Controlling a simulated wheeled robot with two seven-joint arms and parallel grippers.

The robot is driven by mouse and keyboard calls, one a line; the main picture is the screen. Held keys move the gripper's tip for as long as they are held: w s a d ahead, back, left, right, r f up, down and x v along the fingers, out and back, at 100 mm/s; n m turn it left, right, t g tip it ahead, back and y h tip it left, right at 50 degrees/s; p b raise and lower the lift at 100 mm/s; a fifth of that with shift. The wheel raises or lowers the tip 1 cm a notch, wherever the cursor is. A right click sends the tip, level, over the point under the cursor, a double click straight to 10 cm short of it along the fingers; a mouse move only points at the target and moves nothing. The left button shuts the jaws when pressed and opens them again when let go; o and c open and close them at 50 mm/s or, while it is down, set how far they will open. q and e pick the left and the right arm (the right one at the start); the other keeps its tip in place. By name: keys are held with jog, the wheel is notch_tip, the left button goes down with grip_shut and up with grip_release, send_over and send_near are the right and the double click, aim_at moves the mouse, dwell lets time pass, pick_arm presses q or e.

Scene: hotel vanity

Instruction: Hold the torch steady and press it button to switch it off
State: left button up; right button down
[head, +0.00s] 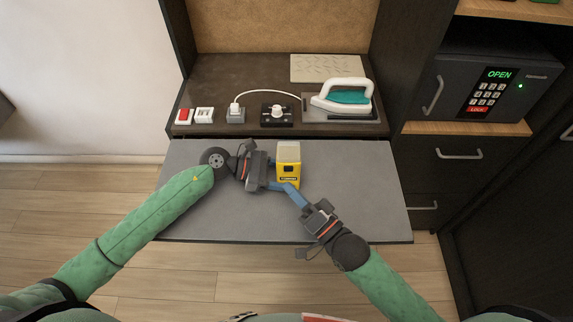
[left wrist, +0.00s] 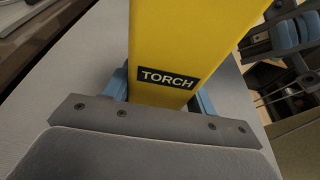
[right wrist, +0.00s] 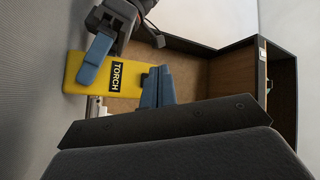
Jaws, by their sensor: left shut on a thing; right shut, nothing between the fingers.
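The yellow torch (head: 288,158) stands on the grey pull-out board, with a dark TORCH label on its side. My left gripper (head: 276,172) is shut on the torch from the left; its blue fingers lie on either side of the body in the left wrist view (left wrist: 160,92). My right gripper (head: 287,187) is shut and empty, its fingertips close to the front of the torch. In the right wrist view the torch (right wrist: 92,72) lies just beyond the right fingertips (right wrist: 156,76). I cannot tell whether they touch it.
The grey board (head: 200,220) is otherwise clear. Behind it on the dark shelf are a red switch (head: 184,116), a white switch (head: 204,115), a socket with a plug (head: 236,114), a black dial box (head: 277,115) and an iron (head: 343,97). A safe (head: 485,88) stands at right.

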jog(key=s, duration=0.4)
dwell(0.4)
pick_arm(q)
jog(key=o, duration=0.8)
jog(key=shift+o, duration=0.2)
jog(key=shift+a, duration=0.1)
